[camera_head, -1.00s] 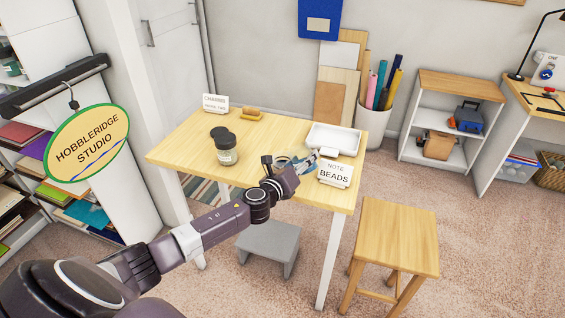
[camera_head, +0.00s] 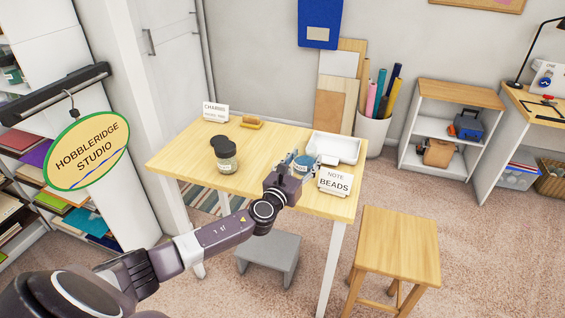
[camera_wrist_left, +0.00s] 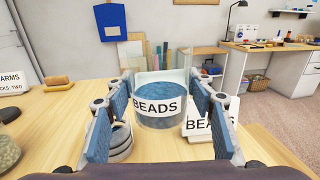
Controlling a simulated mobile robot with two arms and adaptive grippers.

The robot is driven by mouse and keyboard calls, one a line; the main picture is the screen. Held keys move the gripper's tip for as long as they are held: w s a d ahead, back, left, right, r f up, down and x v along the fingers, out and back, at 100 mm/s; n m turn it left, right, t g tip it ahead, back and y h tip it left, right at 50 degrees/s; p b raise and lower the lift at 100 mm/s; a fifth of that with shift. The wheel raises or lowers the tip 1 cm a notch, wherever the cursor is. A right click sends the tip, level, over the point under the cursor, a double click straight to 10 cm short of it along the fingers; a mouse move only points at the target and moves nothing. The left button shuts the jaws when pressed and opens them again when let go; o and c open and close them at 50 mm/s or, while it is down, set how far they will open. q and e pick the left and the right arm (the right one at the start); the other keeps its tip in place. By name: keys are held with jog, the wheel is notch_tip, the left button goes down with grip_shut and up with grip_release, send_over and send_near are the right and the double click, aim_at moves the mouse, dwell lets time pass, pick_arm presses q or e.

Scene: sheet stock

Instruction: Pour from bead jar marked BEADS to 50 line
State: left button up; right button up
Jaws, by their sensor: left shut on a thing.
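The bead jar (camera_wrist_left: 158,106) is clear, holds blue beads and has a white label reading BEADS. My left gripper (camera_wrist_left: 160,112) is shut on its sides, with blue finger pads to its left and right. In the head view the jar (camera_head: 303,163) is partly hidden by my left gripper (camera_head: 296,170), over the table's right part. I cannot tell whether the jar touches the table. No 50 line can be made out. My right gripper is not in view.
A white tray (camera_head: 335,148) lies behind the jar on the wooden table (camera_head: 190,160). A dark-lidded jar (camera_head: 227,160), a CHARMS card (camera_head: 215,112) and a wooden brush-like block (camera_head: 251,123) stand to the left. A stool (camera_head: 398,240) stands in front at right.

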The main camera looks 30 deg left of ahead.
pick_arm(q)
jog(key=d+r+p, duration=0.2)
jog(key=d+p, duration=0.1)
jog(key=d+r+p, duration=0.1)
jog(key=shift+s+d+r, duration=0.25)
jog(key=shift+s+r, duration=0.05)
jog(key=shift+r, duration=0.1)
jog(key=shift+a, duration=0.1)
dwell(0.4)
